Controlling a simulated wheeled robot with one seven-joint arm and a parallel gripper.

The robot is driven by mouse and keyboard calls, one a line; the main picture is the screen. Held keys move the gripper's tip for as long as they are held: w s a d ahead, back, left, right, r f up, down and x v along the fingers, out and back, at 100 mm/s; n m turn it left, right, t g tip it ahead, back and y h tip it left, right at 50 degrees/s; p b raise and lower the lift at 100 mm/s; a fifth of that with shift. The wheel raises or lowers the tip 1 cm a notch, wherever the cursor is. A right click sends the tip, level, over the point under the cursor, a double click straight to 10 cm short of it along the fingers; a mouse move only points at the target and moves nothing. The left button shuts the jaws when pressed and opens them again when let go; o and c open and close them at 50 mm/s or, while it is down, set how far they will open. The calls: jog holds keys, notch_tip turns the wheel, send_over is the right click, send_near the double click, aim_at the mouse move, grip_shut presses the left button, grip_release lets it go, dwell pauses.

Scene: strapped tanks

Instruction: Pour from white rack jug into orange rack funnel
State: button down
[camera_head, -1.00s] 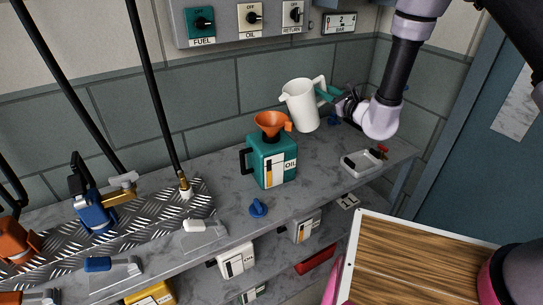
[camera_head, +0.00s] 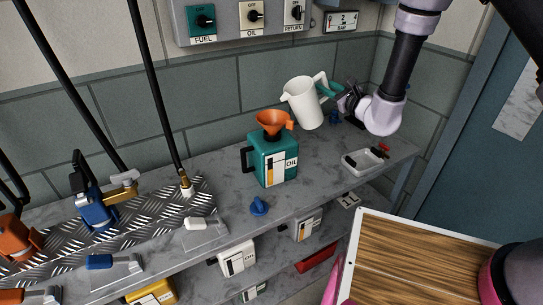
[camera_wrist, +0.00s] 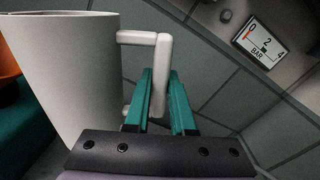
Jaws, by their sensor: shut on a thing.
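The white jug (camera_head: 304,103) is held by its handle above the back of the bench, tilted slightly to the left in the head view. My gripper (camera_head: 332,91) is shut on the jug's handle from the right. In the wrist view the green fingers (camera_wrist: 160,98) close around the white handle (camera_wrist: 158,72), and the jug body (camera_wrist: 66,75) fills the left side. The orange funnel (camera_head: 274,122) sits in the top of a green OIL can (camera_head: 262,160), left of and lower than the jug. The jug's inside is hidden.
A grey tray (camera_head: 362,163) with small items lies to the right on the bench. A blue cap (camera_head: 259,206) lies in front of the can. Metal tread plate with pumps and hoses is at left. A wall panel (camera_head: 250,22) hangs above.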

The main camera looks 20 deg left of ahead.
aim_at(325, 75)
dwell(0.5)
jog(key=shift+r+n, duration=0.4)
jog(key=shift+n, duration=0.1)
dwell(0.3)
jog(key=shift+r, duration=0.1)
jog(key=shift+s+a+r+n, duration=0.1)
jog(key=shift+s+r+n, duration=0.05)
jog(key=shift+r+n, duration=0.45)
dwell(0.7)
jog(key=shift+s+a+r+n, duration=0.15)
jog(key=shift+r+n, duration=0.25)
jog(key=shift+r, duration=0.35)
jog(key=shift+r, duration=0.1)
dwell(0.4)
